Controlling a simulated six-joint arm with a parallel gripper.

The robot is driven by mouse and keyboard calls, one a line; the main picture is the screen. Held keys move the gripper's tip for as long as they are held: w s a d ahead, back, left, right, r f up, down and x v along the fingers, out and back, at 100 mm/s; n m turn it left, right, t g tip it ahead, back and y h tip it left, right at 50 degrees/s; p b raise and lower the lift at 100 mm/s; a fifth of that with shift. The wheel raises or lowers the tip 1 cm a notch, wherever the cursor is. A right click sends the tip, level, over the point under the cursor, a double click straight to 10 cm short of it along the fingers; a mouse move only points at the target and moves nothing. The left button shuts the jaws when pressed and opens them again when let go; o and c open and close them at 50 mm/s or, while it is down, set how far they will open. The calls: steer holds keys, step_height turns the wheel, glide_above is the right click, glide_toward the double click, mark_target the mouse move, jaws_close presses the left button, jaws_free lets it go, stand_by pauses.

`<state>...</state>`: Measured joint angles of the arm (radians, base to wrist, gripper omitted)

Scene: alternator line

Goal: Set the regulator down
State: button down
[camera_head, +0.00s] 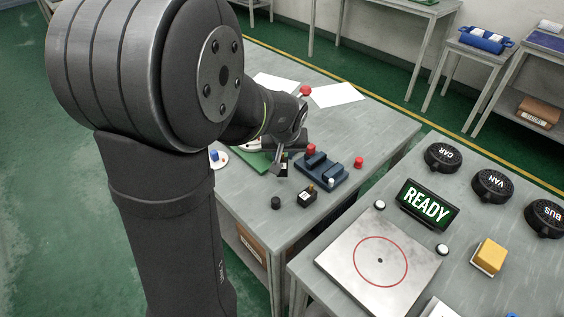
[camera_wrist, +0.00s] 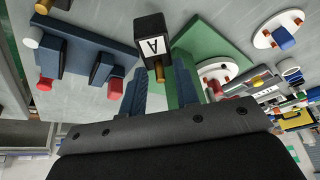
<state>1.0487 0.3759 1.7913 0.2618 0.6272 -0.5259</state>
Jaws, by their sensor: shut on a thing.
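My gripper (camera_head: 280,161) is over the near table, beside the green mat. In the wrist view, its two fingers (camera_wrist: 158,80) are shut on a black block regulator (camera_wrist: 153,38) with a white "A" label and a brass peg. The held regulator shows only partly in the head view (camera_head: 285,168), behind the fingers. Whether its underside touches anything is not clear. A second black block with a brass top (camera_head: 307,195) stands on the table in front of the blue fixture (camera_head: 325,172).
The green mat (camera_wrist: 212,42) lies next to the gripper. Red-capped parts (camera_head: 358,162), a black cylinder (camera_head: 276,202) and a white disc with a blue piece (camera_head: 218,158) stand nearby. A READY sign (camera_head: 428,204) and a steel plate (camera_head: 345,270) are on the right table.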

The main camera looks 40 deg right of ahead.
mark_target(283, 162)
steer(key=shift+f, duration=1.95)
steer(key=shift+f, duration=0.15)
steer(key=c, duration=1.1)
jaws_free()
steer(key=v, duration=1.2)
